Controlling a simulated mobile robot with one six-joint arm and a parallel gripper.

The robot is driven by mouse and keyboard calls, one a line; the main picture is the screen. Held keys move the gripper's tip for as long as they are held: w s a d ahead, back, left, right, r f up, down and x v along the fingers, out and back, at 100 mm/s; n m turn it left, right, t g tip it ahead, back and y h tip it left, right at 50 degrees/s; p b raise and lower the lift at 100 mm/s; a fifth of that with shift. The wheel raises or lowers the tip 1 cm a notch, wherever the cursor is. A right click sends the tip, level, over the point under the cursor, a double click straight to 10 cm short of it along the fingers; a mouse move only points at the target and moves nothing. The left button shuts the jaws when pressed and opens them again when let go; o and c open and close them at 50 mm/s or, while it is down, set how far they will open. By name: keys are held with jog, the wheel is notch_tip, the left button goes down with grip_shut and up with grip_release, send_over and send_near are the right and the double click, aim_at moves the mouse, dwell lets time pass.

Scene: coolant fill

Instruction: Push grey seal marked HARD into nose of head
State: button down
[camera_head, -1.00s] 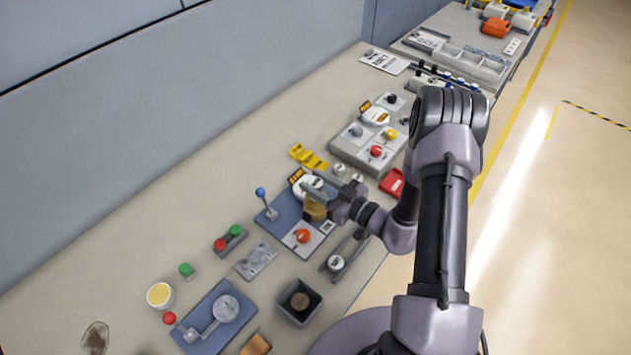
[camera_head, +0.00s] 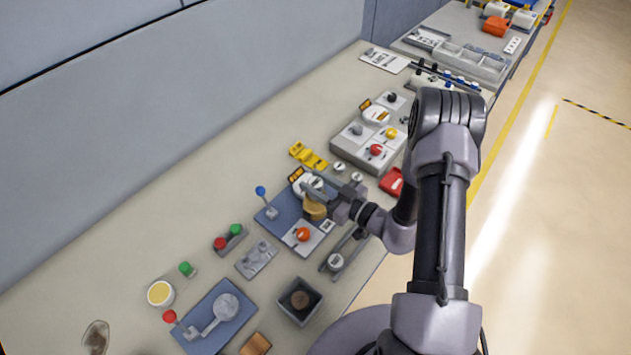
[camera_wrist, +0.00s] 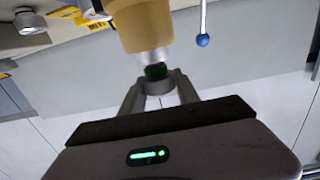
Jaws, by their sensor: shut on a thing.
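The tan head (camera_head: 314,210) sits over the blue plate (camera_head: 270,222) in the body camera view, beside my gripper. In the wrist view the head (camera_wrist: 143,25) hangs from the top with its pale metal nose (camera_wrist: 152,54) pointing toward my fingers. My gripper (camera_wrist: 158,93) is shut on a small grey ring-like piece, seemingly the seal (camera_wrist: 157,84). A dark piece with a green tint (camera_wrist: 156,71) lies between the ring and the nose. The ring is lined up close to the nose; I cannot tell whether they touch. No HARD marking is readable.
A blue-knobbed lever (camera_head: 261,191) stands left of the head, and an orange knob (camera_head: 302,234) is in front. Yellow holders (camera_head: 308,156) lie behind. A dark open box (camera_head: 299,301) stands nearer. The bench along the wall is clear.

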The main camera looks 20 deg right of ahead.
jog(key=shift+f+b, duration=0.45)
jog(key=shift+f, duration=0.35)
jog(key=shift+r, duration=0.1)
jog(key=shift+r+p, duration=0.8)
jog(key=shift+p, duration=0.15)
jog(key=shift+f, duration=0.1)
jog(key=shift+p, duration=0.55)
dwell(0.4)
jog(key=shift+f+b, duration=0.55)
jog(key=shift+f, duration=0.25)
jog(key=c, duration=0.8)
grip_release()
